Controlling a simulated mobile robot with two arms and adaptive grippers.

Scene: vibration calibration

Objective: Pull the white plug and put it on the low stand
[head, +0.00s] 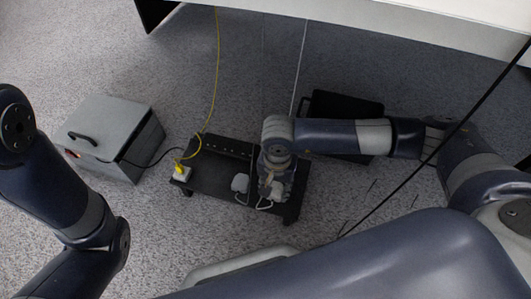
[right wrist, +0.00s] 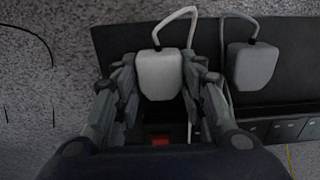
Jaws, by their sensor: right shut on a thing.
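The white plug (right wrist: 160,75) is between the fingers of my right gripper (right wrist: 159,64) in the right wrist view, and the fingers are shut on it. Its pale cord loops up from its far end. In the head view my right gripper (head: 274,186) points down over the right part of the low black stand (head: 212,190). The plug is over the stand's dark top; I cannot tell whether it touches it. A grey plug (right wrist: 252,66) sits beside it, apart, and also shows in the head view (head: 240,183). My left gripper is out of view.
A black power strip (head: 228,147) runs along the stand's back edge; its red switch (right wrist: 160,140) shows between my fingers. A yellow plug (head: 180,168) with a yellow cord is at the stand's left end. A grey box (head: 115,125) stands left, a black case (head: 340,108) behind right.

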